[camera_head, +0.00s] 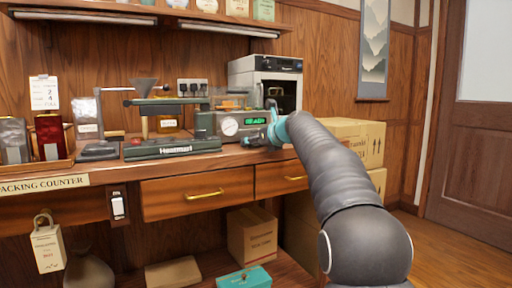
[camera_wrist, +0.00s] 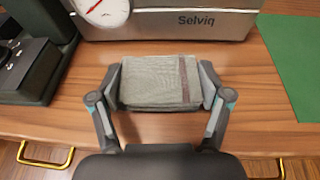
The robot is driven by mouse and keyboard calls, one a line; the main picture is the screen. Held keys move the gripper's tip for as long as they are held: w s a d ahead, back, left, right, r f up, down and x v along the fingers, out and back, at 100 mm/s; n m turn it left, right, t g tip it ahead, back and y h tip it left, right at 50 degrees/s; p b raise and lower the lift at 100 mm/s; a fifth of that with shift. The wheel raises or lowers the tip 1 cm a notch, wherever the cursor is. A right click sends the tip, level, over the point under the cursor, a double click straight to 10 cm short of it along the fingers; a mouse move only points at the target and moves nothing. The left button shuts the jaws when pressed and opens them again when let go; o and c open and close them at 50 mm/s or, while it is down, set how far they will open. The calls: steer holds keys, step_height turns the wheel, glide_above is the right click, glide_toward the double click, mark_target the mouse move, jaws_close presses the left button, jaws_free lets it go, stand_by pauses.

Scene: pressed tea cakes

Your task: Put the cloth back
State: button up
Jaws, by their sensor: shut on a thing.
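The cloth (camera_wrist: 152,86) is a folded grey-green piece with a brown stripe near its right end. In the wrist view it lies between the two fingers of my gripper (camera_wrist: 160,92), which touch its left and right ends. My gripper is shut on it at the front part of the wooden counter. In the head view my gripper (camera_head: 270,132) is in front of the machine with the green display, and the cloth cannot be made out there.
A steel machine marked Selviq (camera_wrist: 195,22) with a round dial stands just behind the cloth. A dark device (camera_wrist: 25,70) is at the left, and a green mat (camera_wrist: 292,60) lies at the right. Bare wooden counter (camera_wrist: 245,85) shows between cloth and mat. Drawers (camera_head: 197,192) sit below.

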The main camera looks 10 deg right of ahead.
steer(key=shift+f, duration=0.1)
steer(key=o, duration=1.3)
steer(key=shift+o, duration=0.2)
steer(key=shift+s+r, duration=0.1)
steer(key=shift+r, duration=0.1)
steer(key=v, duration=1.2)
